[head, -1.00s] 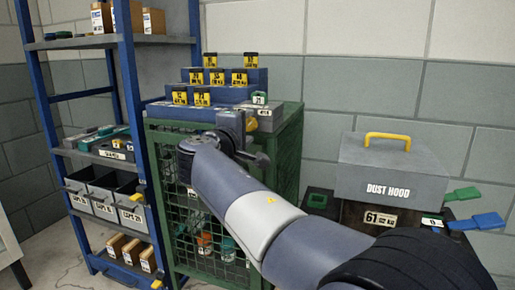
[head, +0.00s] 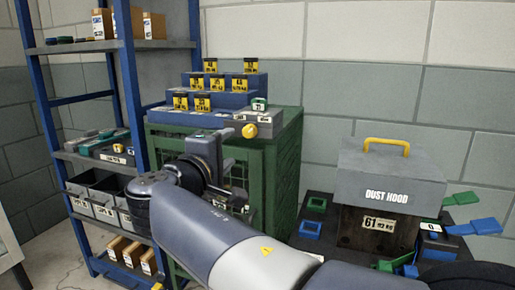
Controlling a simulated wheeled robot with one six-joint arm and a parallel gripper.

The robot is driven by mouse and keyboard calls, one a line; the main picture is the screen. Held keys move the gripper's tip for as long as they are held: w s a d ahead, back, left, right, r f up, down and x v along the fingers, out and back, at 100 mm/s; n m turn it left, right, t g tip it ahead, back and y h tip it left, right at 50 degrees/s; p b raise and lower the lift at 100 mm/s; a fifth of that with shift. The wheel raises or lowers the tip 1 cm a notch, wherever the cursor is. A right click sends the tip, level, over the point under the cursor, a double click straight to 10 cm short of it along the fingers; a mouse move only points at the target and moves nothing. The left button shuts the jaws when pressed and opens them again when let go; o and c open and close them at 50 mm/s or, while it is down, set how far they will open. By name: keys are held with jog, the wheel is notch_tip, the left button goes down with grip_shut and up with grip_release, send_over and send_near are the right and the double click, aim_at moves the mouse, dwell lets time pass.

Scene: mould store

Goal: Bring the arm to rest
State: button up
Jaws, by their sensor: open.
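My grey arm (head: 225,235) reaches in from the lower right, bent, with its wrist in front of the green mesh cabinet (head: 286,170). My gripper (head: 232,180) is at the end of the wrist, small and dark against the cabinet front. It is open, and I see nothing held in it. Its fingertips are hard to make out behind the wrist. I cannot tell how far the gripper is from the cabinet.
Stepped blue blocks (head: 222,84) with yellow-labelled pieces stand on the cabinet. A blue shelf rack (head: 133,90) with bins and boxes is at left. A grey box marked DUST HOOD (head: 390,175) sits at right, among green and blue paddles (head: 486,225).

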aim_at(247, 131)
jog(key=b+x, duration=0.1)
jog(key=x, duration=0.9)
jog(key=shift+w+d+f+b, duration=0.15)
jog(key=shift+w+f+b, duration=0.05)
jog(key=shift+w+b, duration=0.1)
jog(key=shift+w+r+n+p, duration=0.2)
jog(key=shift+r+n+p, duration=0.1)
jog(key=shift+p, duration=0.3)
jog(key=n+p, duration=0.4)
jog(key=shift+s+r, duration=0.1)
jog(key=n+p, duration=0.4)
jog(key=p, duration=0.1)
jog(key=n+p, duration=0.5)
jog(key=p, duration=0.1)
jog(key=shift+r, duration=0.1)
jog(key=n+p, duration=0.4)
jog(key=p, duration=0.1)
jog(key=shift+s+a+f+n, duration=0.25)
jog(key=shift+a+n, duration=0.05)
jog(key=shift+n, duration=0.1)
jog(key=shift+v, duration=1.2)
jog(key=shift+d, duration=0.1)
